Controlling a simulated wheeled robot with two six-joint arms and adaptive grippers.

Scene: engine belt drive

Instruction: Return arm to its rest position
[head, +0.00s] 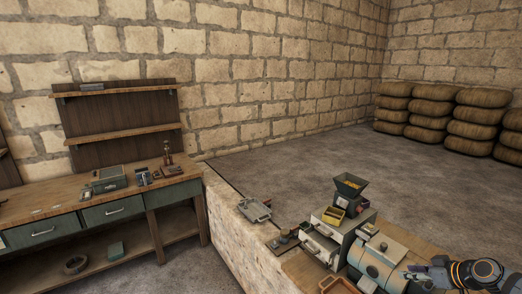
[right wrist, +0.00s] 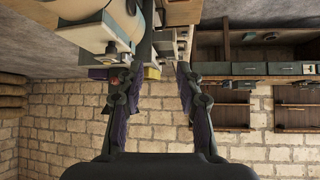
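My right gripper (head: 418,270) is at the lower right of the head view, just right of a grey-green cylindrical machine (head: 378,262). Whether it touches the machine cannot be told. In the right wrist view the gripper (right wrist: 163,68) has its two fingers spread apart, with nothing held between them. That view is upside down, with the stone wall low in the picture. My left arm and gripper are out of view. No belt can be made out.
A hopper mill (head: 348,188) and a pale drawer box (head: 322,246) stand beside the machine. A metal plate (head: 254,209) lies on the stone counter (head: 240,245). A workbench (head: 40,212) stands left. Stacked sacks (head: 434,108) line the back right. The floor (head: 290,165) between is clear.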

